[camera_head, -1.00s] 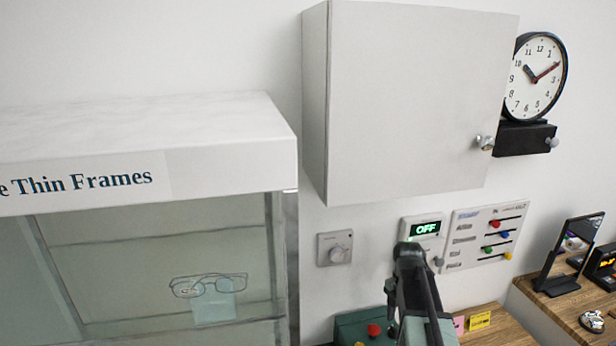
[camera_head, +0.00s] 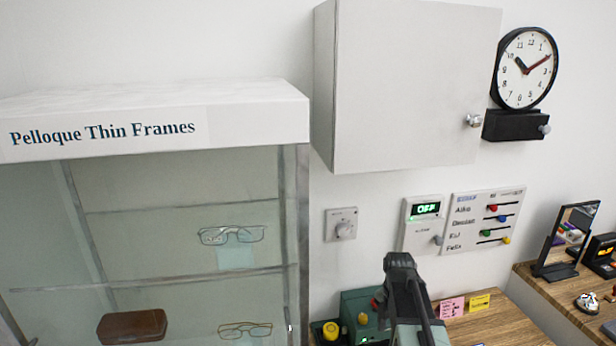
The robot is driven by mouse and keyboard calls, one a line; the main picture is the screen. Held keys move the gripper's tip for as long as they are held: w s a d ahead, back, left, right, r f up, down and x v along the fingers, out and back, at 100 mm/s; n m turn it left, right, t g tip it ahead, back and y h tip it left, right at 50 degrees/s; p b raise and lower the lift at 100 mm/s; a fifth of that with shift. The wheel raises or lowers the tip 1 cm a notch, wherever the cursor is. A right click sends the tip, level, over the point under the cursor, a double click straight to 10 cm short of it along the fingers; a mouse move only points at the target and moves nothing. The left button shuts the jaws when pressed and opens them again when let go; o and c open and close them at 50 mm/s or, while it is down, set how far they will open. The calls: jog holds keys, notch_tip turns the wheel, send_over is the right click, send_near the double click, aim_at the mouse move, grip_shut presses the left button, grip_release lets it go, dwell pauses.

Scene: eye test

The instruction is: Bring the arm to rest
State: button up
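My gripper (camera_head: 400,262) is at the lower middle of the head view, at the end of my dark green and black arm. It is in front of the wooden desk top (camera_head: 490,330), below the white alarm panel (camera_head: 424,222) whose green display reads OFF. I see the gripper from behind and above, so its fingertips are hidden. I cannot tell whether it is open or shut, or whether it holds anything.
A glass display case (camera_head: 150,133) with thin-framed glasses (camera_head: 232,235) and a brown case (camera_head: 132,326) stands left. A white wall cabinet (camera_head: 410,90) hangs above. A green box (camera_head: 358,312) with knobs is left of my arm. A slider board (camera_head: 482,220) and clock (camera_head: 524,68) are right.

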jog(key=s+a+f+m+b, duration=0.1)
jog(key=s+a+f+m, duration=0.1)
jog(key=m, duration=1)
jog(key=s+a+f+m+b, duration=0.1)
jog(key=s+a+m, duration=0.3)
jog(key=m, duration=0.7)
jog(key=shift+s+a+f+m+t+b, duration=0.3)
jog(key=shift+s+a+f+m+b, duration=0.15)
jog(key=shift+s, duration=0.25)
